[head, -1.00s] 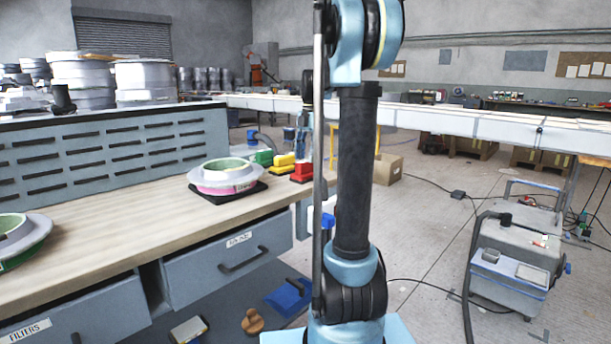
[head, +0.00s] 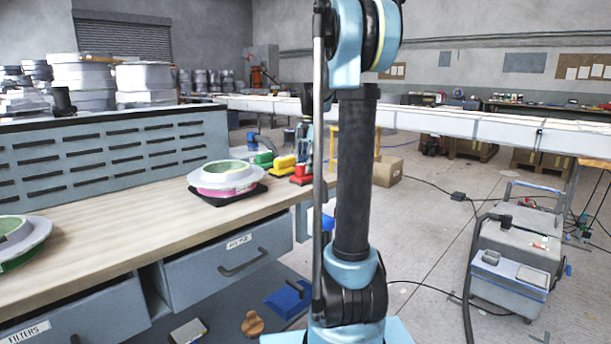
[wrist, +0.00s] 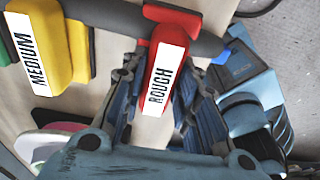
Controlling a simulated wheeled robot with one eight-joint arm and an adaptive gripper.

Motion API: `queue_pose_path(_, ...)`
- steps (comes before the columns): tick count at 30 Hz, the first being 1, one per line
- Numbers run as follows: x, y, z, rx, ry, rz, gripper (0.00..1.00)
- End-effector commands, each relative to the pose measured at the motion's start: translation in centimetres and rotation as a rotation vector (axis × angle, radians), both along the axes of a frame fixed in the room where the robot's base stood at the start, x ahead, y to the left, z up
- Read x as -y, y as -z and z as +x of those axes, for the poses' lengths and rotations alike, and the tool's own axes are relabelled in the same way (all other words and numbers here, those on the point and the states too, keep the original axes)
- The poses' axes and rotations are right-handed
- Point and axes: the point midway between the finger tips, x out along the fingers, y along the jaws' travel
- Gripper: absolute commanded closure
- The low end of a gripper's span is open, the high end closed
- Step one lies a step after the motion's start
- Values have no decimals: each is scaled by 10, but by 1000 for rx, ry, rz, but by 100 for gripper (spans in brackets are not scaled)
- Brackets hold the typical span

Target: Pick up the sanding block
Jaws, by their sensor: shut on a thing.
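A red sanding block (wrist: 170,65) with a white label reading ROUGH sits between the fingers of my gripper (wrist: 163,82) in the wrist view. The fingers are shut on its two long sides. In the head view the red block (head: 302,173) is at the far right end of the workbench, below my gripper, which is partly hidden by my arm. A yellow block (wrist: 46,45) labelled MEDIUM is to its left, apart from the fingers. A green block (head: 264,158) stands further left in the head view. I cannot tell whether the red block is clear of the bench.
A round mould (head: 224,178) rests on a dark pad on the wooden bench (head: 130,222), left of the blocks. A slotted grey panel (head: 120,150) stands behind. A dark bar (wrist: 110,14) crosses behind the blocks in the wrist view. A cardboard box (head: 388,170) is on the floor.

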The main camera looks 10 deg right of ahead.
Motion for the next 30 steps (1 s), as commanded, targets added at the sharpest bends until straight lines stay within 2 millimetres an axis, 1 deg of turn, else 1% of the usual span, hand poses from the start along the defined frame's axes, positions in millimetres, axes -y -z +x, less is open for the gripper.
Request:
queue_pose_path(4,0,-3,0,0,0,0,100)
queue_pose_path(8,0,-15,0,0,0,0,100)
queue_pose_path(15,0,-56,0,0,0,0,100)
queue_pose_path(21,0,-85,0,0,0,0,100)
queue_pose_path(25,0,-96,0,0,0,0,100)
queue_pose_path(30,0,-101,0,0,0,0,100)
